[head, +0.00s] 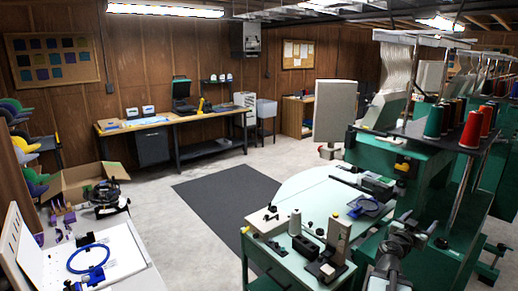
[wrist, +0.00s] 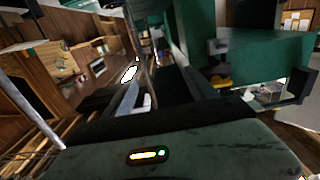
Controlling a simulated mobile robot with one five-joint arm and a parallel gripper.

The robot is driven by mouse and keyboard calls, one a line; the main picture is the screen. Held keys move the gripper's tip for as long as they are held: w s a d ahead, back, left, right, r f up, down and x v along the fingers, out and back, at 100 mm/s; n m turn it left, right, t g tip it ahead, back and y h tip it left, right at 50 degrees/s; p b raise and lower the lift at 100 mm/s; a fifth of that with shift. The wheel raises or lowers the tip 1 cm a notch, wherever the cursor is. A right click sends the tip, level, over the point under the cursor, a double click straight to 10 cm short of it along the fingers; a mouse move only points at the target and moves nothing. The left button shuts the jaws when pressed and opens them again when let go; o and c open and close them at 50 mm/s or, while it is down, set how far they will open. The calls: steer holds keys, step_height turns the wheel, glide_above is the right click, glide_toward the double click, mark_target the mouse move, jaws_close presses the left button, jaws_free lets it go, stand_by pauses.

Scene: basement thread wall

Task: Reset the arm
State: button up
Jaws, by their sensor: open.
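My arm (head: 388,268) rises at the bottom right of the head view, in front of the green embroidery machine (head: 385,152). My gripper (head: 417,224) is at its upper end, with its jaws apart and nothing seen between them. It is just right of the small green-edged work table (head: 290,258) in the picture. The wrist view is strongly tilted and shows a close dark green surface with a small lit indicator (wrist: 148,155). I cannot make out the fingertips there.
Red and green thread cones (head: 474,129) stand on the machine's top at right. A white pegboard table (head: 120,262) with a blue hoop (head: 88,257) is at lower left. A dark floor mat (head: 222,207) and open floor lie in the middle. A long bench (head: 212,118) stands at the back.

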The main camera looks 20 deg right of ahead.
steer(key=w+a+r+n+t+y, duration=0.1)
steer(key=w+a+n+t+y, duration=0.4)
steer(key=w+a, duration=1.05)
steer(key=w+a+n+t+y, duration=0.4)
steer(key=w+a+n+t, duration=0.2)
steer(key=w+a, duration=0.95)
steer(key=w+a+f+n+y, duration=0.15)
steer(key=a+n+y, duration=0.4)
steer(key=a, duration=1.15)
steer(key=s+a+f+n+g+y, duration=0.25)
steer(key=a+f, duration=0.25)
steer(key=a, duration=0.4)
steer(key=s+a+f+n+g+y, duration=0.1)
steer(key=a+f+n+g+y, duration=0.2)
steer(key=a+f, duration=0.45)
steer(key=s+a+f+m+g+y, duration=0.1)
steer(key=s+a+f+g, duration=0.2)
steer(key=s+a, duration=0.1)
steer(key=s+d+f+m+g+h, duration=0.2)
steer(key=s+d+f+m+g, duration=0.1)
steer(key=s, duration=0.4)
steer(key=s+d+f+m+g+h, duration=0.1)
steer(key=s+d+f+m+g, duration=0.2)
steer(key=s, duration=0.5)
steer(key=shift+s+d+f+m+g+h, duration=0.25)
steer(key=shift+d+f+g+h, duration=0.2)
steer(key=shift+f+g, duration=0.45)
